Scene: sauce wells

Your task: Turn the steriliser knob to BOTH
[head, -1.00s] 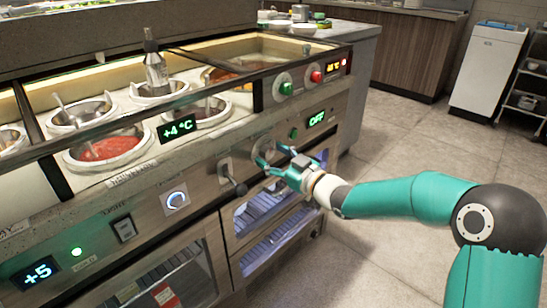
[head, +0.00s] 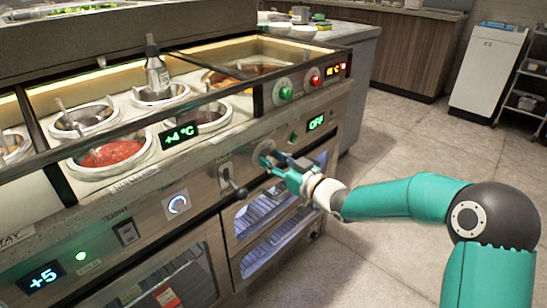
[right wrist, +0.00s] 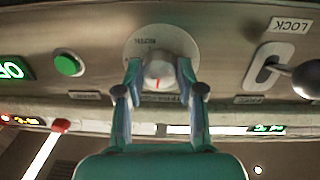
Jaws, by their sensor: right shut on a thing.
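The steriliser knob (right wrist: 158,70) is a pale round knob with a red mark on a round plate (right wrist: 160,43). In the right wrist view it lies between the two fingers of my right gripper (right wrist: 159,79), which is shut on it. In the head view my right gripper (head: 270,160) reaches the front panel at the knob's plate (head: 263,150), and its fingers hide most of the knob. The green display (head: 316,123) up and right of it reads OFF. The lettering around the knob is too blurred to read fully. My left gripper is not in view.
A lever (head: 233,184) labelled LOCK in the wrist view (right wrist: 305,79) sits beside the knob. A green button (right wrist: 68,64) is on its other side. Sauce wells (head: 112,152) lie above the panel, glass doors below. The floor (head: 410,145) at right is clear.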

